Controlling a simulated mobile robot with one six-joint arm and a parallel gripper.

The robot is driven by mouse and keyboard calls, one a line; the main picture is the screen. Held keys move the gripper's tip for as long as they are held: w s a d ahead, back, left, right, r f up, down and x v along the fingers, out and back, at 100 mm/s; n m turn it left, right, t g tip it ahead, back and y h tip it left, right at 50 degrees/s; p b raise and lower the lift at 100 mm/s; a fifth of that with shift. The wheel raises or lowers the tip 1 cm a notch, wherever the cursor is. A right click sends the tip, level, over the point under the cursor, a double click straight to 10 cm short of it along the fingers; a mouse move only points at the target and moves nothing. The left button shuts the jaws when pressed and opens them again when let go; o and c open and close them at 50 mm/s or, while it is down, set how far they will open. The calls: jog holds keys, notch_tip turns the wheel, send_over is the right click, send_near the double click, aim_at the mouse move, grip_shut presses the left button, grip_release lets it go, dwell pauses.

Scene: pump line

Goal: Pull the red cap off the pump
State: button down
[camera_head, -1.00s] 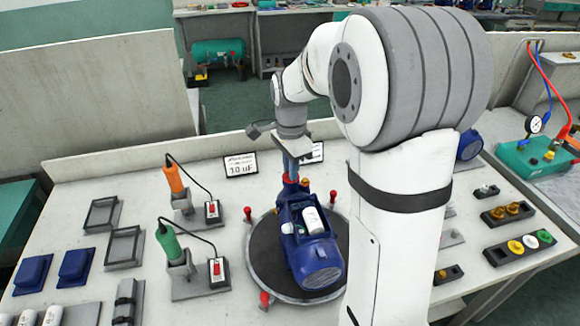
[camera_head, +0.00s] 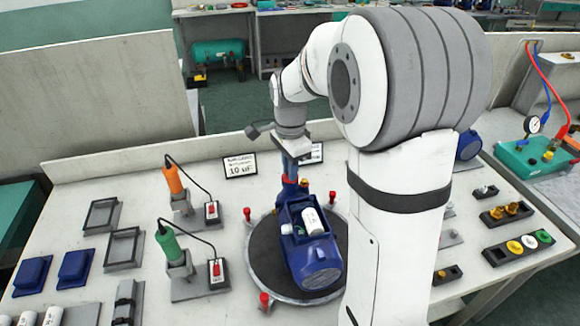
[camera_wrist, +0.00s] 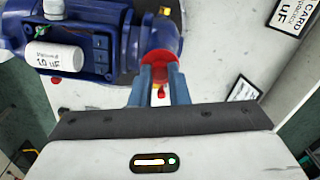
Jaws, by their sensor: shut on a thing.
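The blue pump (camera_head: 309,245) stands on a dark round turntable (camera_head: 262,262) in the middle of the bench. Its terminal box is open, with a white capacitor (camera_head: 313,221) inside; the capacitor also shows in the wrist view (camera_wrist: 55,57). The red cap (camera_wrist: 159,62) is at the end of the pump's blue port in the wrist view. My gripper (camera_wrist: 159,82) is shut on the red cap, with a blue-grey finger on each side. The cap looks still against the port; I cannot tell whether there is a gap. In the head view my gripper hides most of the cap.
Red-topped posts (camera_head: 264,300) ring the turntable. An orange-handled tool (camera_head: 174,180) and a green-handled tool (camera_head: 170,245) stand in holders at left. A "10 uF" card (camera_head: 240,166) stands behind. Trays with fittings (camera_head: 507,214) lie at right.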

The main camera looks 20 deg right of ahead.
jog(key=shift+r+p, duration=1.55)
jog(key=shift+r, duration=0.55)
